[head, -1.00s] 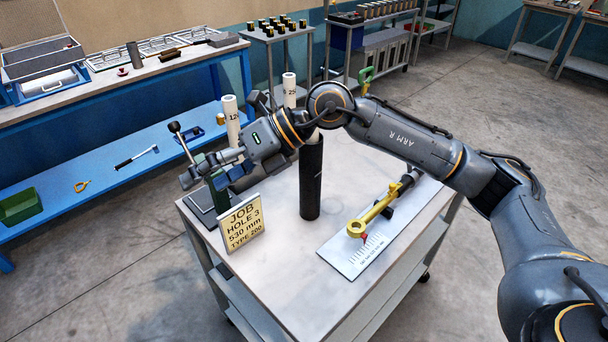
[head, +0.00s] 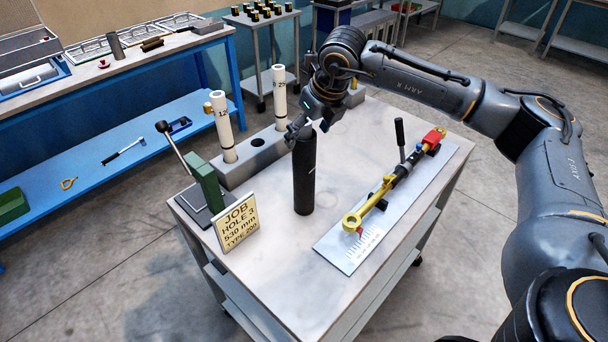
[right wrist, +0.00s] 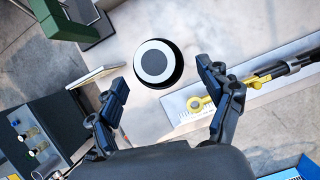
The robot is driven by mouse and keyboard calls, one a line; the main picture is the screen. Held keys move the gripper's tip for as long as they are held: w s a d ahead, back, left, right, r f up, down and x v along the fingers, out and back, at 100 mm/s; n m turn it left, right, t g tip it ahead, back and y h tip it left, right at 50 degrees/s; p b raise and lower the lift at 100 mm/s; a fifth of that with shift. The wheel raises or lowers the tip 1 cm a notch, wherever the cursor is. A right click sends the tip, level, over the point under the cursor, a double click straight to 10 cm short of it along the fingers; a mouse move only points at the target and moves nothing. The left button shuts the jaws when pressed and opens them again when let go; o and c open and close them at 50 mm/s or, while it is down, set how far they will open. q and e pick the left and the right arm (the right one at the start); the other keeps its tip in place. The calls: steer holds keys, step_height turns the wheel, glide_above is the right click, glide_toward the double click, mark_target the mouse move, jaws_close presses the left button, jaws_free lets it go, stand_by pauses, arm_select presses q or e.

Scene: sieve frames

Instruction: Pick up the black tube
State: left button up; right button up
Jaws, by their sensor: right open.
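The black tube (head: 304,178) stands upright on the cart's pale top, left of the yellow-ended tool. In the right wrist view its round top end (right wrist: 153,62) shows as a pale ring with a dark centre, just ahead of and roughly between the fingertips. My right gripper (head: 308,127) is at the tube's upper end in the head view and overlaps it there. The right wrist view shows its two fingers (right wrist: 161,80) spread wide apart, with nothing gripped. Whether a finger touches the tube cannot be told. My left gripper is not in view.
A grey block (head: 240,166) holds two white tubes (head: 222,127), (head: 280,98) and has an empty hole. A green lever press (head: 207,183) and a job sign (head: 237,226) stand at the left. A yellow-ended tool (head: 378,200) lies over a white scale plate (head: 345,248).

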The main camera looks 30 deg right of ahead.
steer(key=p, duration=0.3)
glide_above(304, 175)
steer(key=w+d, duration=0.1)
steer(key=w, duration=0.1)
steer(key=f, duration=0.4)
steer(key=shift+w+d+f, duration=0.15)
steer(key=shift+d+f, duration=0.05)
steer(key=shift+w+f, duration=0.2)
steer(key=shift+f, duration=0.2)
steer(key=shift+s, duration=0.1)
steer(key=c, duration=1.6)
steer(key=shift+r, duration=0.1)
jaws_close()
